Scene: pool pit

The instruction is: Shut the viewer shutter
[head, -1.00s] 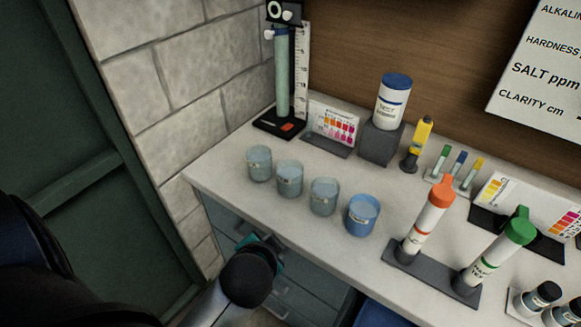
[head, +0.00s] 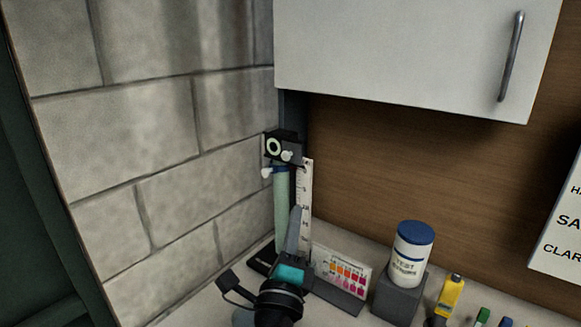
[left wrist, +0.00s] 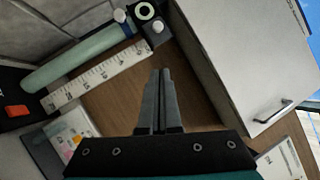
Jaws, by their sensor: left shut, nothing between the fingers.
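The viewer (head: 283,147) is a small black box with a white ring on its face, on top of an upright green tube (head: 281,210). A pale knob sits beside the ring, and another sticks out left below the box. Which part is the shutter I cannot tell. In the left wrist view the viewer (left wrist: 154,24) is at the top, beyond the fingertips. My left gripper (head: 296,212) is shut and empty, pointing up, below the viewer and in front of the tube and ruler in the head view. It also shows in the left wrist view (left wrist: 160,75), apart from the viewer.
A white ruler (head: 305,200) stands beside the tube. A white wall cabinet (head: 400,50) hangs to the right above, and a stone wall (head: 170,130) is close on the left.

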